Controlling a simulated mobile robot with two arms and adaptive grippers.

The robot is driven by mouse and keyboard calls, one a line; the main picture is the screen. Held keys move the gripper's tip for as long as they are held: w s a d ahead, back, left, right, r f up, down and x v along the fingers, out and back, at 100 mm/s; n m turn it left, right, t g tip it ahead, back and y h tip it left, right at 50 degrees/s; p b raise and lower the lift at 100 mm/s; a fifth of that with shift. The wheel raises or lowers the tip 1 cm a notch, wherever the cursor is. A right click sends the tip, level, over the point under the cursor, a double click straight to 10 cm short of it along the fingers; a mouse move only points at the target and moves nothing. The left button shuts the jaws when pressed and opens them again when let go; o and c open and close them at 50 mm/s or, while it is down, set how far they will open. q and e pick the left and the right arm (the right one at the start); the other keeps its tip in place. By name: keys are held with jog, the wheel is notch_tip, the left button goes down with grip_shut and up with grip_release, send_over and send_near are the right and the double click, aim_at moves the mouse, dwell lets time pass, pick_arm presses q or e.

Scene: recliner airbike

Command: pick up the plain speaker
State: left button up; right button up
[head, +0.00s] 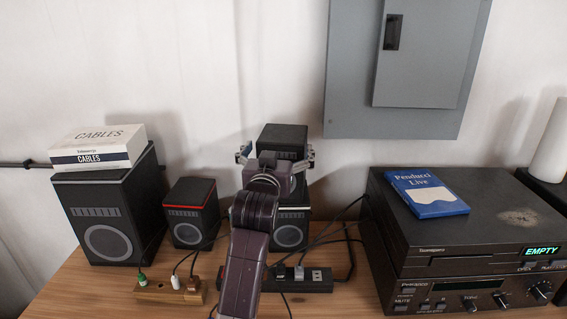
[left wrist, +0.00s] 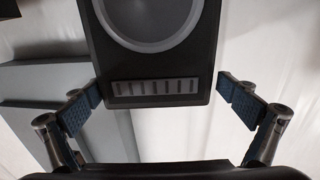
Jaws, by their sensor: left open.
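The plain speaker (head: 282,133) is a small dark box with no coloured stripe. It sits atop a white-striped speaker (head: 290,230) against the wall, partly hidden by my left arm. In the left wrist view the plain speaker (left wrist: 155,55) appears upside down, with its grey grille slots and round cone showing. My left gripper (head: 276,156) is open in front of it, its fingers spread to either side. In the left wrist view the fingers of my left gripper (left wrist: 158,92) flank the speaker's near end, with gaps visible on both sides. My right gripper is not in view.
A red-striped speaker (head: 191,212) and a large speaker (head: 108,216) carrying a cables box (head: 97,147) stand left. Stereo units (head: 455,250) with a blue book (head: 426,193) stand right. Power strips (head: 305,279) and cords lie in front. A grey wall panel (head: 350,70) hangs above.

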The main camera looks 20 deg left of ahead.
pick_arm(q)
jog(key=w+p, duration=0.2)
jog(key=w, duration=0.2)
jog(key=shift+a+r, duration=0.1)
jog(key=shift+w+a, duration=0.1)
jog(key=shift+w, duration=0.45)
jog(key=c, duration=2)
jog(key=shift+r, duration=0.1)
